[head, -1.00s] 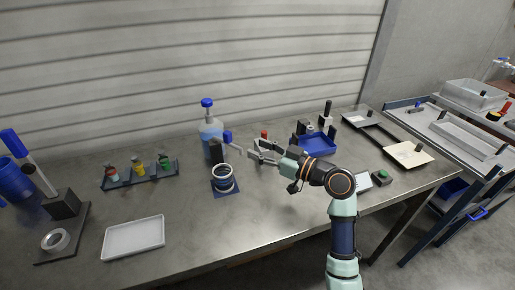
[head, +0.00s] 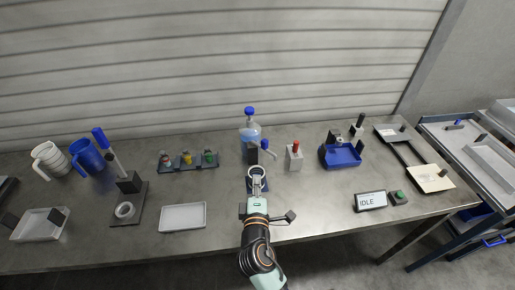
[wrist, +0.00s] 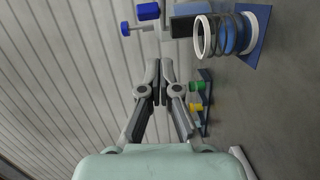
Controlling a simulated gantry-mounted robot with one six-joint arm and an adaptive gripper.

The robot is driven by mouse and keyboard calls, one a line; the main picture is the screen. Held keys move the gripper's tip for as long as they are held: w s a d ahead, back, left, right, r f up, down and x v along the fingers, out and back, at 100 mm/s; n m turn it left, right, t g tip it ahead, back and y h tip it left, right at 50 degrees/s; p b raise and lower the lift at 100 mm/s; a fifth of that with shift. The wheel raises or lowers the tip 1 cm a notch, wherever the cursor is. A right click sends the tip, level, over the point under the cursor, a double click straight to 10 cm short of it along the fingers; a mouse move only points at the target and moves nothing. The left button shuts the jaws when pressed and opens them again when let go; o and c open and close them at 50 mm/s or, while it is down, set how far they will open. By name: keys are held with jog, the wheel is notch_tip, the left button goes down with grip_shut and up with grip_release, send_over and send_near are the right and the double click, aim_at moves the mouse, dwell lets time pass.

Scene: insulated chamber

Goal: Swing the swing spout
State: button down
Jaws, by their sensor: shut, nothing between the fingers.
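The likely swing spout is a thin light arm with a blue end (head: 266,144), joined to a black block (head: 252,153) above a small blue base. In the wrist view, the light arm (wrist: 145,28) reaches left from the black block (wrist: 187,23) at the top. My gripper (head: 257,171) is in front of the block in the head view and partly covers the rings. In the wrist view, my gripper (wrist: 157,92) is shut and empty, apart from the spout.
A blue-capped bottle (head: 249,128) stands behind the block. A grey box with a red top (head: 295,156) is to the right, then a blue tray (head: 342,156). A rack of small bottles (head: 188,161) and a white tray (head: 183,216) are to the left.

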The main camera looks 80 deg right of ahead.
jog(key=w+a+r+n, duration=0.1)
jog(key=a, duration=0.1)
jog(key=b, duration=0.1)
send_near(263, 146)
jog(key=w+d, duration=0.2)
jog(key=w, duration=0.2)
jog(key=shift+h, duration=0.4)
jog(key=d, duration=0.1)
jog(key=s+d, duration=0.1)
jog(key=d, duration=0.1)
jog(key=s+d, duration=0.1)
jog(key=shift+s+d+f, duration=0.15)
jog(key=shift+d+f, duration=0.05)
jog(key=shift+s, duration=0.1)
